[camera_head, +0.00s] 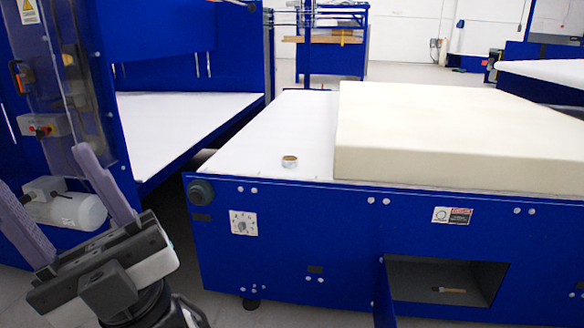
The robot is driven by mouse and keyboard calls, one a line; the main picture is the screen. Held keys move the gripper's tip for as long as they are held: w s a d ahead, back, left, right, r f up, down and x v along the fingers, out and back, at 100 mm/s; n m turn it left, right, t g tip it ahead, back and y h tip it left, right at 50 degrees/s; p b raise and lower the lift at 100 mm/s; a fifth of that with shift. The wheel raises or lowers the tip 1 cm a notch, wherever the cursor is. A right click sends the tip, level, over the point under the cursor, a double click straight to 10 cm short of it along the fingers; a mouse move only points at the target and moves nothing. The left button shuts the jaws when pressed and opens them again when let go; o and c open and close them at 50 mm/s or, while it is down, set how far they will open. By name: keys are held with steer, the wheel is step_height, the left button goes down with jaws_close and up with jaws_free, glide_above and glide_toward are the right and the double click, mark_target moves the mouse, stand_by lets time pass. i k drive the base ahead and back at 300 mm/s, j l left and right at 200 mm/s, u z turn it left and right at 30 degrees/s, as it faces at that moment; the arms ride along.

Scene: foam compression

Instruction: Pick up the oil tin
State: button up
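I cannot make out a clear oil tin in the head view. A small, low, round object (290,161) with a whitish side and a brownish top lies on the white table top, left of the foam block; it looks like a roll of tape, but it is too small to be sure. My gripper (43,170) is at the lower left, its two purple-grey fingers pointing up and wide apart with nothing between them. It is well to the left of the round object and apart from it.
A large cream foam block (450,130) covers the right of the blue machine's white table (265,135). Below, an open compartment (410,277) holds a small brush-like item (448,290); its blue door stands open. Another blue machine (190,65) stands left, with a narrow floor gap between.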

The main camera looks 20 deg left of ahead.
mark_target(287, 162)
steer(key=i+j+u, duration=0.3)
steer(key=i+j, duration=0.2)
steer(key=j, duration=0.2)
steer(key=i+j+u, duration=0.25)
steer(key=i+j, duration=0.3)
steer(key=i+j+u, duration=0.15)
steer(key=i, duration=0.3)
steer(key=i+j+u, duration=0.1)
steer(key=i+j, duration=0.2)
steer(key=i, duration=0.2)
steer(key=i+j+u, duration=0.15)
steer(key=i, duration=0.35)
